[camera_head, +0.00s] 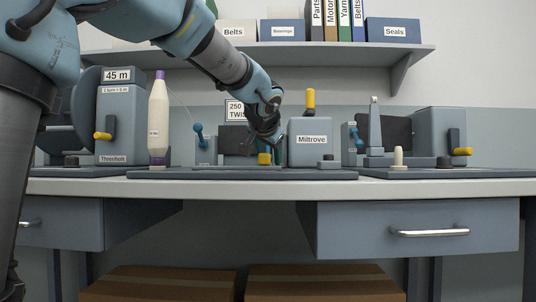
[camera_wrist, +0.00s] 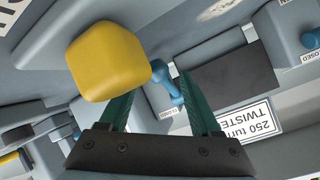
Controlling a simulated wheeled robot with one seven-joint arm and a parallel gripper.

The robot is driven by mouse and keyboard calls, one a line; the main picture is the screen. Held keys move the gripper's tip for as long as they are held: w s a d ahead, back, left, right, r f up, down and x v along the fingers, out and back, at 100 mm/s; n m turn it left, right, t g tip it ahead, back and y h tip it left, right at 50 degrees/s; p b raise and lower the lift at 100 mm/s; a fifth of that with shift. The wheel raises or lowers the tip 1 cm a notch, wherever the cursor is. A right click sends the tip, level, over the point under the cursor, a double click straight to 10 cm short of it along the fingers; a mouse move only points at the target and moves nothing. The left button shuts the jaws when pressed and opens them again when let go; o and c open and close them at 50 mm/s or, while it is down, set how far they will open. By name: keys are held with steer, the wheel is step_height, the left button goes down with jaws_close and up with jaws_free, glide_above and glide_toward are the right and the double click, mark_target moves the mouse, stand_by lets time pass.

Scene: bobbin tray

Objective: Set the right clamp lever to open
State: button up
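A similar left lever (camera_head: 198,135) stands further left. My gripper (camera_head: 275,150) is low between them, left of the Miltrove box and partly hidden by my arm. In the wrist view, my gripper (camera_wrist: 160,95) has its two teal fingers apart with nothing held. A blue lever (camera_wrist: 165,80) shows beyond and between the fingers, next to a small label. Another blue lever (camera_wrist: 310,38) is at the right edge beside a CLOSED label.
The Miltrove box (camera_head: 312,152) with a yellow-topped handle (camera_head: 310,100) stands right of my gripper. A large yellow knob (camera_wrist: 108,60) is close to the wrist camera, by the left finger. A white bobbin (camera_head: 158,120) stands left. A shelf (camera_head: 260,54) hangs above.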

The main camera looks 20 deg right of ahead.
steer(key=p+v, duration=0.1)
steer(key=v, duration=0.9)
steer(key=shift+s+a+r, duration=0.2)
steer(key=shift+s, duration=0.1)
